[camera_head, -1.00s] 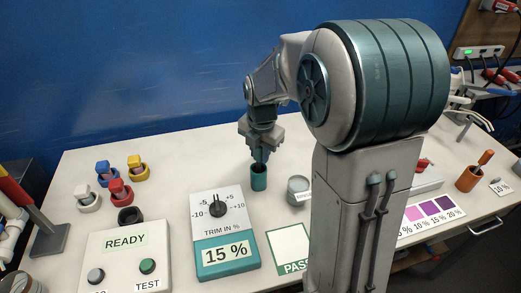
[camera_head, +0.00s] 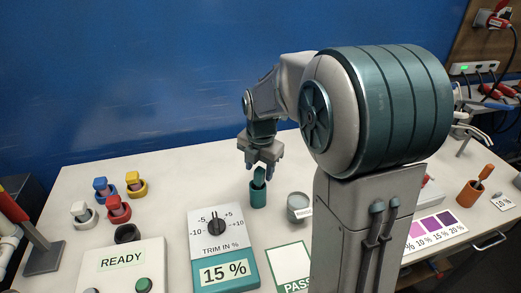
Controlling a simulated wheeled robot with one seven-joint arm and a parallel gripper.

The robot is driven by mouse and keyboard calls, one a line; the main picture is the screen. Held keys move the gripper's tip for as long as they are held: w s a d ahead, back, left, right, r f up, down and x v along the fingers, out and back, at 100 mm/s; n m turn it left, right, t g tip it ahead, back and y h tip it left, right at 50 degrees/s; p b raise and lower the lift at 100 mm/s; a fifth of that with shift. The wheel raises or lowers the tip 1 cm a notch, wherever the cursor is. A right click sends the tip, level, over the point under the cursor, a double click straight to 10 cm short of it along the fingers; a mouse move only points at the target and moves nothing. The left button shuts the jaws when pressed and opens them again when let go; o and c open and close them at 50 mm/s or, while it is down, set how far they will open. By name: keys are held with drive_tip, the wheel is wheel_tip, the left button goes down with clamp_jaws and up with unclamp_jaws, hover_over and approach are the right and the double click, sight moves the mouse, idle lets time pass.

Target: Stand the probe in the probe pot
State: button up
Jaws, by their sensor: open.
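A teal pot (camera_head: 258,197) stands on the bench behind the trim box. A teal probe (camera_head: 259,175) stands in it, its upper end showing above the rim and tilted slightly. My gripper (camera_head: 262,165) is open just above the pot, with its fingers apart around or beside the probe's top. I cannot tell whether a finger touches the probe. The probe's lower part is hidden inside the pot.
A grey jar (camera_head: 299,206) stands close right of the pot. The trim box (camera_head: 222,245) is in front. Coloured plugs in rings (camera_head: 118,208) stand left. An orange pot (camera_head: 468,194) holding an orange stick is far right. The bench behind the plugs is clear.

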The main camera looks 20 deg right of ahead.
wheel_tip(320, 180, up, 12)
drive_tip(key=s, duration=0.1)
drive_tip(key=shift+s+r, duration=0.25)
drive_tip(key=shift+s, duration=0.1)
